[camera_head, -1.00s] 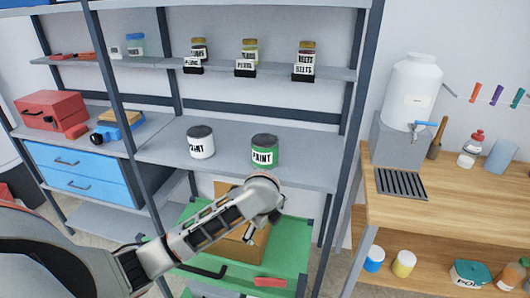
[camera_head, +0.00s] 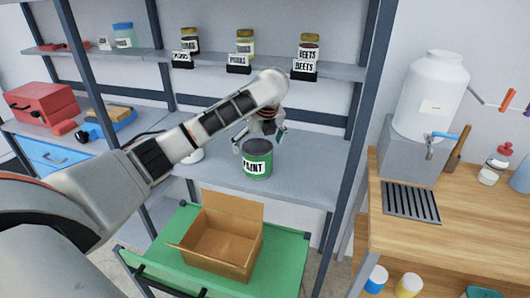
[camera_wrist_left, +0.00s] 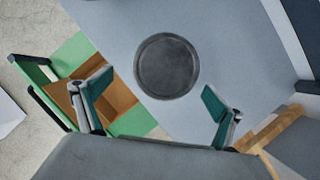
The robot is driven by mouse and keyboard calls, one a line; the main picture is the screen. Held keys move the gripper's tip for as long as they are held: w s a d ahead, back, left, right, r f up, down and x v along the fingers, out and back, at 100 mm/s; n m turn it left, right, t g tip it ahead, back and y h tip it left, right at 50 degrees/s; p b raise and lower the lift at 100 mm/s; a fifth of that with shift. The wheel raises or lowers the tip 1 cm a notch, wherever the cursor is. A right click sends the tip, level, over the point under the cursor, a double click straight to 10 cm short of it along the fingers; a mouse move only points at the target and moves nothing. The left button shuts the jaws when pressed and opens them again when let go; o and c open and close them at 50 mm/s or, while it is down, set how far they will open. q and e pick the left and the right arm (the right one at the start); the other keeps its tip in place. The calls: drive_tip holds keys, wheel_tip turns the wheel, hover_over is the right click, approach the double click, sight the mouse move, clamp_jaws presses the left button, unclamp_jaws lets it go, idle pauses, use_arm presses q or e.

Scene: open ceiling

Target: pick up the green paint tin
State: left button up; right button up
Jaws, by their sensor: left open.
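The green paint tin (camera_head: 257,163) stands upright on the grey middle shelf (camera_head: 305,172), its white PAINT label facing me. In the left wrist view its round dark lid (camera_wrist_left: 167,66) shows from above. My left gripper (camera_head: 260,136) is open just above and behind the tin in the head view. In the left wrist view its two fingers (camera_wrist_left: 152,108) are spread wide, with the lid beyond and between them. The white paint tin (camera_head: 193,154) stands to the left, mostly hidden by my left arm. My right gripper is not in view.
An open cardboard box (camera_head: 222,240) sits on a green cart (camera_head: 290,262) below the shelf. Jars (camera_head: 308,52) stand on the upper shelf. A dark shelf post (camera_head: 352,140) rises right of the tin. A wooden bench (camera_head: 450,235) stands at the right.

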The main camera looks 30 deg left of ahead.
use_arm(q)
drive_tip(key=shift+w+a+f, duration=0.1)
drive_tip(key=shift+w+f, duration=0.15)
drive_tip(key=shift+s+x, duration=0.2)
drive_tip(key=shift+x, duration=0.75)
drive_tip(key=x, duration=0.4)
drive_tip(key=shift+w+f, duration=0.2)
drive_tip(key=shift+w, duration=0.1)
drive_tip(key=shift+w+f, duration=0.15)
drive_tip(key=shift+f, duration=0.2)
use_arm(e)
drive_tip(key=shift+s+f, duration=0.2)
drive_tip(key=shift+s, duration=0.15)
use_arm(q)
drive_tip(key=c, duration=1.9)
drive_tip(key=shift+w+r, duration=0.1)
drive_tip(key=shift+r, duration=0.05)
drive_tip(key=c, duration=0.3)
drive_tip(key=shift+r, duration=0.1)
